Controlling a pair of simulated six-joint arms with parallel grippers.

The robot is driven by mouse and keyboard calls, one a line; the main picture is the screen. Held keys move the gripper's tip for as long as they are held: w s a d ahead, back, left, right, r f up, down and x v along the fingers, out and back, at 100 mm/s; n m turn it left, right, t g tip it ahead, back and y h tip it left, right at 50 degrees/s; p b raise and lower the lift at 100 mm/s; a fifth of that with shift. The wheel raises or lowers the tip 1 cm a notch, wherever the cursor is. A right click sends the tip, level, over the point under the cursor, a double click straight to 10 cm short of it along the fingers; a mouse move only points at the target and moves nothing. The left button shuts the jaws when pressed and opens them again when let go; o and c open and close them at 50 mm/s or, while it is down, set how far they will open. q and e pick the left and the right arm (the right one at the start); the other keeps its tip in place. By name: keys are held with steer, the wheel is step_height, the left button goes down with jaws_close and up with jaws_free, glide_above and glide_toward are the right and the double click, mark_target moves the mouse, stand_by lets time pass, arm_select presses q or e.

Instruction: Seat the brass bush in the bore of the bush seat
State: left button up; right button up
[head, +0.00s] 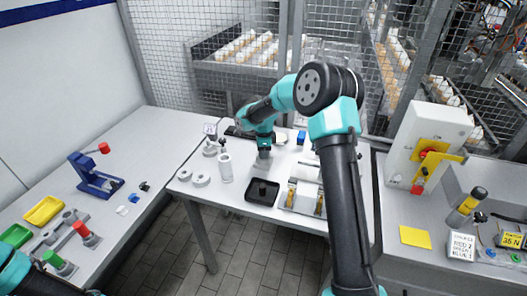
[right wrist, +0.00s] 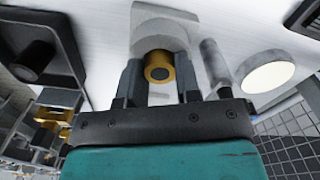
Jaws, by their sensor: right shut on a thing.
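My right gripper (head: 264,153) is low over the middle table in the head view. A pale grey rounded block (right wrist: 160,22), which looks like the bush seat, stands right behind the bush. Its bore does not show, and I cannot tell whether the bush touches it or is in it. The bush is too small to make out in the head view. Only part of my left arm shows at the lower left; its gripper is out of view.
A black tray (head: 250,197) with a dark piece in it lies just in front of my right gripper. A white cylinder (head: 225,166) and grey rings (head: 201,180) stand to the left. A fixture with brass parts (head: 318,203) is to the right. A mesh fence stands behind.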

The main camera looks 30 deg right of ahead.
steer(key=shift+f, duration=0.25)
steer(key=shift+s+f, duration=0.15)
steer(key=shift+f, duration=0.25)
steer(key=o, duration=1)
steer(key=shift+f, duration=0.1)
steer(key=shift+c, duration=0.2)
step_height(320, 180, up, 14)
steer(key=shift+f, duration=0.1)
steer(key=shift+f, duration=0.1)
step_height(320, 180, down, 12)
steer(key=shift+r, duration=0.1)
stand_by(0.4)
